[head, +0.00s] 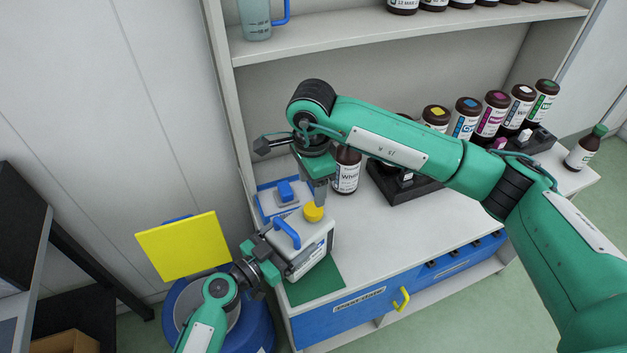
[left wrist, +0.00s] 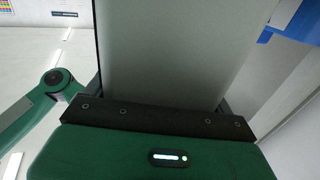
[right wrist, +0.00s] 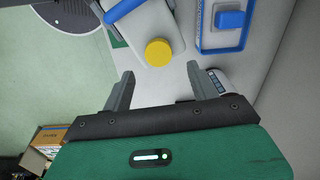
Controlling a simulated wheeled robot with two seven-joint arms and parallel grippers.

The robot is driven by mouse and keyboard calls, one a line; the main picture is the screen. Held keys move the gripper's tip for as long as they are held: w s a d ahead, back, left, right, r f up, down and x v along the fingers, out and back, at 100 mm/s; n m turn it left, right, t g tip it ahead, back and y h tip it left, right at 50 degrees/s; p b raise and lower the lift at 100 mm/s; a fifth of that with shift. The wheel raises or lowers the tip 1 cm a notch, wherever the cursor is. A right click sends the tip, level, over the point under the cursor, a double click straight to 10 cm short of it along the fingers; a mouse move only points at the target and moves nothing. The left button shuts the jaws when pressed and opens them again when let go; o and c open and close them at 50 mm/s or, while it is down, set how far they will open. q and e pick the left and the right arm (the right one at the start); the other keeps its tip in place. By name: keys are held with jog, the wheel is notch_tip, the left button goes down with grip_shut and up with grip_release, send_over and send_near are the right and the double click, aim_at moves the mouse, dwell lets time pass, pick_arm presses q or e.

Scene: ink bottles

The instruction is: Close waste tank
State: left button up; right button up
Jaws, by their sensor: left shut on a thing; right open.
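The waste tank (head: 318,243) is a white canister with a blue handle (head: 288,233), standing on the left end of the counter. A yellow cap (head: 313,213) is on its top; it also shows in the right wrist view (right wrist: 158,52). I cannot tell how tightly it sits. My left gripper (head: 268,252) is shut on the tank from its left side; a pale surface (left wrist: 180,50) fills the left wrist view between the jaws. My right gripper (head: 318,190) is open and empty above the cap, pointing down. In the right wrist view the cap lies just ahead, between the fingers (right wrist: 160,72).
A blue-edged tray (right wrist: 202,42) with a blue-topped item (head: 287,190) is behind the tank. A brown White bottle (head: 346,172) stands close by on the right. Several ink bottles (head: 466,117) stand farther right. A blue barrel (head: 258,325) and yellow panel (head: 185,245) are left of the counter.

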aim_at(313, 208)
jog(key=n, duration=0.3)
jog(key=shift+d+r+n, duration=0.15)
jog(key=shift+d+n, duration=0.05)
jog(key=shift+n, duration=0.2)
jog(key=shift+f, duration=4)
